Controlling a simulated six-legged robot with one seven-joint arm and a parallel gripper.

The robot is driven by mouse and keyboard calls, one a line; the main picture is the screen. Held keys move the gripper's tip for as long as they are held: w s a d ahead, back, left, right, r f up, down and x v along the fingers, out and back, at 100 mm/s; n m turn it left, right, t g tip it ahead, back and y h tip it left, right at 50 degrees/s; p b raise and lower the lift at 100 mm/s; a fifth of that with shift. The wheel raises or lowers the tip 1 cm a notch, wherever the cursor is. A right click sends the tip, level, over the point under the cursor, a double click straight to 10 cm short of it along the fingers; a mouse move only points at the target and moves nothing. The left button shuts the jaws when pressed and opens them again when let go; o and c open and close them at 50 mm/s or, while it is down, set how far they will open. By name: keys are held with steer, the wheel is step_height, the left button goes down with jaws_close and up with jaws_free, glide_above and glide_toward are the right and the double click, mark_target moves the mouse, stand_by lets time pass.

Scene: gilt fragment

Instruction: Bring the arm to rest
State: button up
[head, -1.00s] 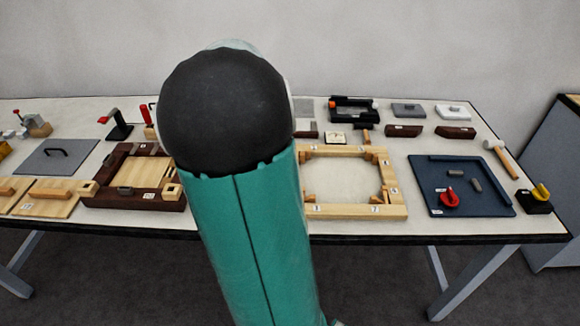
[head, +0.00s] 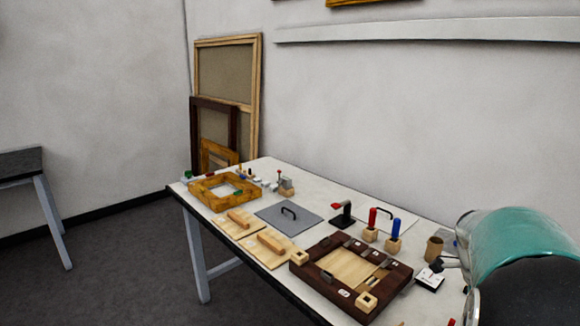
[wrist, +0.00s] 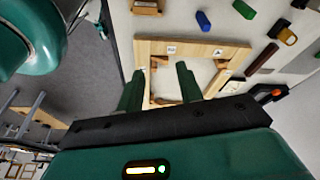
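My arm (head: 530,245), a teal link with a black joint cover, fills the lower right corner of the head view, over the right part of the worktable. My gripper (wrist: 158,80) shows in the wrist view with its two green fingers apart. Nothing is held between them. It points down toward a light wooden frame (wrist: 205,50) on the tabletop, seen beyond the fingers. The height above the frame is hard to tell. The fingers are not visible in the head view.
The worktable (head: 255,178) carries a dark brown frame (head: 310,272), a grey plate with a handle (head: 270,217), a gilt frame (head: 203,191) and small tools. Picture frames (head: 228,43) lean at the wall. Another table (head: 22,162) stands far left. Floor (head: 110,260) between is clear.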

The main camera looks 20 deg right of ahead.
steer(key=w+a+r+n+t, duration=0.2)
steer(key=a+n, duration=0.4)
steer(key=a, duration=0.2)
steer(key=w+a+r+n+t, duration=0.2)
steer(key=a+n, duration=0.4)
steer(key=a, duration=0.3)
steer(key=s+a+r+n+t+y, duration=0.1)
steer(key=s+a+n+t, duration=0.1)
steer(key=a+n, duration=0.5)
steer(key=s+a+n+t+y, duration=0.1)
steer(key=s+a+n+t, duration=0.1)
steer(key=a+n, duration=0.6)
steer(key=shift+s+a+r, duration=0.2)
steer(key=shift+a+r, duration=0.15)
steer(key=shift+a, duration=0.85)
steer(key=shift+d, duration=0.15)
